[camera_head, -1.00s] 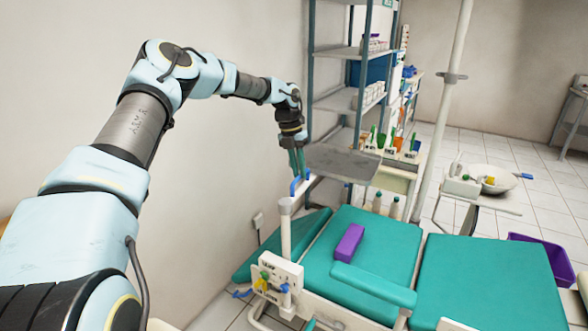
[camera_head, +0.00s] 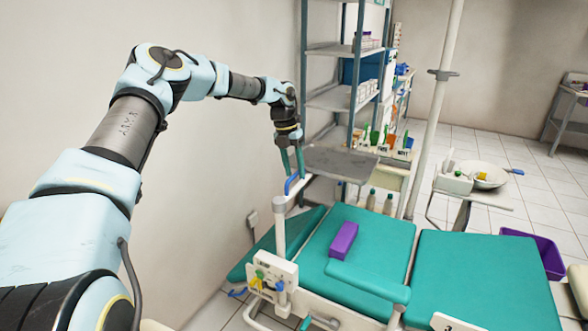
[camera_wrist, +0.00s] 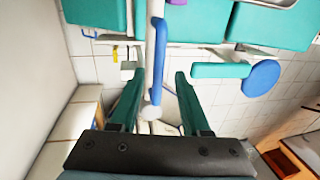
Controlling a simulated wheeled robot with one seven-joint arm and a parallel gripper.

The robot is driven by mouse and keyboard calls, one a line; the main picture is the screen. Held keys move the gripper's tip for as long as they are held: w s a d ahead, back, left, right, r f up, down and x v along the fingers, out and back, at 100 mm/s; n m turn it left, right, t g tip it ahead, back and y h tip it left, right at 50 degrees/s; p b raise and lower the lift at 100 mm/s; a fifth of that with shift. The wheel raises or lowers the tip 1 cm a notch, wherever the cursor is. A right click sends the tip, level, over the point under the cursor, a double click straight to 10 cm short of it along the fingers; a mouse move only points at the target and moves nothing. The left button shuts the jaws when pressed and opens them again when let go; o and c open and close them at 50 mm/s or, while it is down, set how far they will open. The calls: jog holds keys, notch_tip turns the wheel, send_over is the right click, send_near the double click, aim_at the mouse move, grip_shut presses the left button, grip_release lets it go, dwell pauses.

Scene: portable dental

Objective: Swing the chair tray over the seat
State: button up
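The chair tray (camera_head: 340,163) is a flat grey plate on a white arm, beside the chair in front of the shelf. A blue handle (camera_head: 293,183) sits on the tray's arm above a white upright post (camera_head: 279,222). The teal chair seat (camera_head: 365,238) lies in front and to the right, with the tray off to its back left. My gripper (camera_head: 292,170) points down at the handle. In the wrist view its two green fingers are open, and the blue handle (camera_wrist: 160,62) lies between them in the picture. I cannot tell whether they touch it.
A purple box (camera_head: 343,239) lies on the seat. A metal shelf (camera_head: 338,98) stands behind the tray, and a wall is close on the left. A pole (camera_head: 440,110) and a basin (camera_head: 483,175) stand at the right. A purple bin (camera_head: 535,250) is on the floor.

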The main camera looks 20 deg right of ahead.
jog(key=shift+r, duration=0.1)
notch_tip(320, 180, up, 10)
jog(key=w+a+b, duration=0.1)
jog(key=b, duration=0.2)
jog(key=shift+w+r, duration=0.2)
jog(key=shift+w, duration=0.15)
jog(key=shift+a, duration=0.1)
